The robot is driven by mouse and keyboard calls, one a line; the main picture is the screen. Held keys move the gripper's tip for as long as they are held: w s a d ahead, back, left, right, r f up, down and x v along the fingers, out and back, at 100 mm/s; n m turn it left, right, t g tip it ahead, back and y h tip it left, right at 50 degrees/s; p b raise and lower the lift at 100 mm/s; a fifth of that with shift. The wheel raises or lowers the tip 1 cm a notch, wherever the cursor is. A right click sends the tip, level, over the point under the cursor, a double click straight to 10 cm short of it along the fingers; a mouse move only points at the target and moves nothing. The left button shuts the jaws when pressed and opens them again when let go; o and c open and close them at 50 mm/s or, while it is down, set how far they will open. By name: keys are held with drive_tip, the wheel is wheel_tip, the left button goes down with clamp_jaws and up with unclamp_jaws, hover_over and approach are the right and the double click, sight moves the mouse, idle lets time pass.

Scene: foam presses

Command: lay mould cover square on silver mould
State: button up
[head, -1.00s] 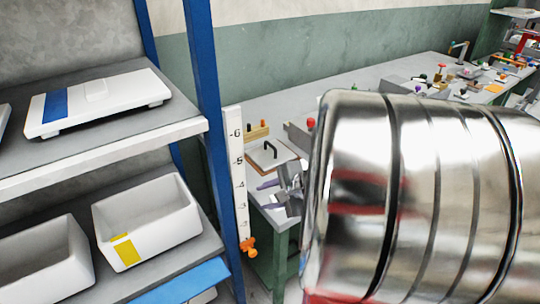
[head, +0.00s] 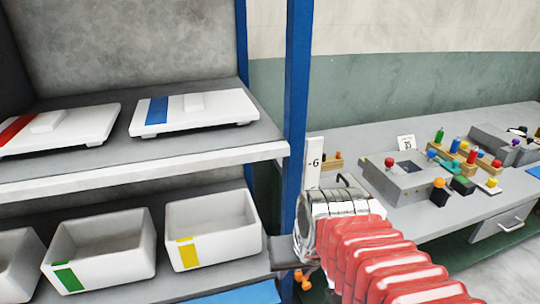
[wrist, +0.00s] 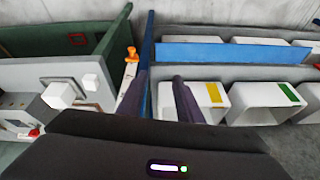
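In the head view a black arched handle (head: 343,181) shows on the bench just behind my silver wrist. The plate under it, possibly the mould cover, is mostly hidden by my arm. I cannot pick out the silver mould for sure; a grey metal block with a dark square in its top (head: 398,182) stands to the right. My gripper (wrist: 160,78) shows two dark purple fingers apart in the wrist view, with no object seen between them. In the head view its dark body is beside the blue post, its fingertips not clear.
A blue shelf post (head: 298,110) stands close by my gripper. The shelf holds white lidded units with a blue stripe (head: 190,111) and a red stripe (head: 60,132). Below are white bins marked yellow (head: 212,230) and green (head: 100,250). Coloured knobs and blocks crowd the bench's right.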

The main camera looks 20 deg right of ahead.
drive_tip(key=a+r+n+t, duration=0.1)
drive_tip(key=a+r+n, duration=0.2)
drive_tip(key=a, duration=0.2)
drive_tip(key=shift+s+a+r, duration=0.2)
drive_tip(key=shift+a, duration=0.15)
drive_tip(key=shift+a, duration=0.1)
